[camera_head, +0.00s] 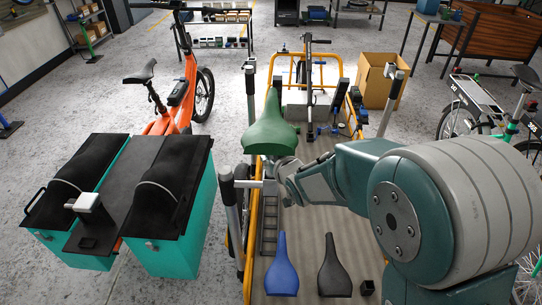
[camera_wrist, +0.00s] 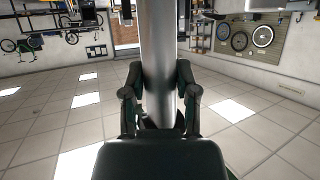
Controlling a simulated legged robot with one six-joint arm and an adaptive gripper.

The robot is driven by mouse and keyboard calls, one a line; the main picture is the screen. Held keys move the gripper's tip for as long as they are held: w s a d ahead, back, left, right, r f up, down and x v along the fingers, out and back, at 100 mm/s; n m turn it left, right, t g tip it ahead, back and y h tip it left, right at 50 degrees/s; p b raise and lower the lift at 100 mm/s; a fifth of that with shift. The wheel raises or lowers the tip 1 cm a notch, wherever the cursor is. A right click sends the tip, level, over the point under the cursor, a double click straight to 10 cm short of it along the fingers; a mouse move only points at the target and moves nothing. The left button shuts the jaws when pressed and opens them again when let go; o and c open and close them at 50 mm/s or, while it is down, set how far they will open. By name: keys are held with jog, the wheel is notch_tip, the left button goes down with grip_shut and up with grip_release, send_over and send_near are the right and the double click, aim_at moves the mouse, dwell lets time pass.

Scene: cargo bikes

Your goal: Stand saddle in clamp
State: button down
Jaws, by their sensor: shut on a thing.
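A green saddle (camera_head: 270,125) is held up over the cargo bed in the head view, its narrow nose toward the back. My gripper (camera_head: 283,170) is just below and in front of it; its fingertips are partly hidden. In the wrist view my gripper (camera_wrist: 160,105) is shut on a thick grey metal post (camera_wrist: 158,50), which looks like the saddle's seat post and runs up out of the picture. A silver block (camera_head: 88,201), perhaps a clamp, sits on the black panel at the left. A small black block (camera_head: 368,287) lies on the bed; I cannot tell if either is the clamp.
A blue saddle (camera_head: 282,265) and a black saddle (camera_head: 334,266) lie on the cargo bed. Metal posts (camera_head: 228,190) rise at its edges. Teal boxes (camera_head: 185,225) with black lids stand at the left. An orange bike (camera_head: 172,118) and a cardboard box (camera_head: 372,82) are behind.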

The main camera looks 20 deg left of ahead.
jog(key=shift+c, duration=1.5)
grip_release()
jog(key=v, duration=1.2)
jog(key=s+d+r+m+h, duration=0.2)
jog(key=d+h, duration=0.1)
jog(key=d, duration=0.6)
jog(key=s+d+r+m+h, duration=0.2)
jog(key=d+r+m+h, duration=0.15)
jog(key=d, duration=0.55)
jog(key=s+d+m+g+h, duration=0.1)
jog(key=s+d+g, duration=0.1)
jog(key=s, duration=0.5)
jog(key=s+d+m+g+h, duration=0.1)
jog(key=s+d+g, duration=0.1)
jog(key=s+d, duration=0.2)
jog(key=s, duration=0.3)
jog(key=shift+s+d+g, duration=0.3)
jog(key=shift+d+g, duration=0.1)
